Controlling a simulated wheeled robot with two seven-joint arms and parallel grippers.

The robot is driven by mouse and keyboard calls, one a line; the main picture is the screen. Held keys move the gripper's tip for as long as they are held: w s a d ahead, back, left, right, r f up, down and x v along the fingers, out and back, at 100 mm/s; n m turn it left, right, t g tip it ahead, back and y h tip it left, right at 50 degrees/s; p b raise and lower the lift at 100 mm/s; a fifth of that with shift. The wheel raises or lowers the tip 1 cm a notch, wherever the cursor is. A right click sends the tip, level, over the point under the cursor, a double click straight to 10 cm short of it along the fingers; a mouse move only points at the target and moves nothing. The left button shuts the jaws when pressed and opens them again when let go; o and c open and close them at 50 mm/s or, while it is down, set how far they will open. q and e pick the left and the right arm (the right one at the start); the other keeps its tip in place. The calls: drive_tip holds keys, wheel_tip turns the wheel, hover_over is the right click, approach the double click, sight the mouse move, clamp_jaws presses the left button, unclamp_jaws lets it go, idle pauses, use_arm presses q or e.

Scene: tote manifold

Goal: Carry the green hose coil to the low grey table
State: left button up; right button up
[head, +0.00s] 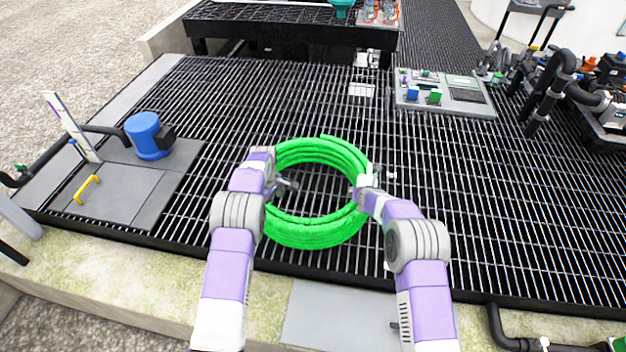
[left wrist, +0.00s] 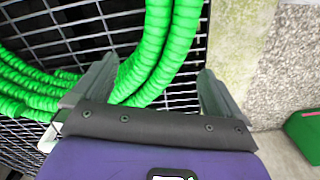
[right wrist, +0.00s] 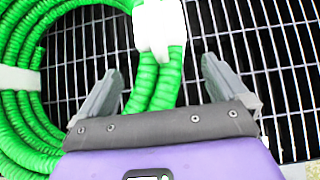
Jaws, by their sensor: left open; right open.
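The green hose coil (head: 318,232) lies flat as a ring over the dark grating in the middle of the head view. White bands wrap it in the right wrist view (right wrist: 158,25). My left gripper (head: 287,186) is open at the coil's left side, with hose strands between its fingers in the left wrist view (left wrist: 155,95). My right gripper (head: 368,178) is open at the coil's right side, with strands between its fingers near a white band. A flat grey surface (head: 335,318) shows at the bottom; I cannot tell if it is the low grey table.
A blue motor-like unit (head: 148,135) stands on a grey plate at left. A grey panel with blue and green blocks (head: 450,95) lies at upper right. A black grated bench (head: 270,22) stands at the back. Dark pipework (head: 550,85) is at right. Grating right of the coil is clear.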

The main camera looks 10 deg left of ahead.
sight(272, 211)
use_arm(q)
drive_tip(key=shift+s+r, duration=0.2)
use_arm(e)
drive_tip(key=shift+s+r, duration=0.15)
drive_tip(key=shift+r, duration=0.05)
use_arm(q)
drive_tip(key=shift+f, duration=2.4)
use_arm(e)
drive_tip(key=shift+x, duration=2.45)
use_arm(q)
drive_tip(key=shift+f, duration=0.8)
use_arm(e)
drive_tip(key=shift+w+a+f, duration=0.25)
drive_tip(key=shift+w+f, duration=0.25)
drive_tip(key=shift+w, duration=0.05)
use_arm(q)
drive_tip(key=shift+f, duration=0.6)
use_arm(e)
drive_tip(key=shift+w+d+f, duration=0.2)
drive_tip(key=shift+w+f, duration=0.15)
drive_tip(key=shift+f, duration=0.15)
use_arm(q)
drive_tip(key=shift+c, duration=0.5)
use_arm(e)
drive_tip(key=shift+c, duration=0.5)
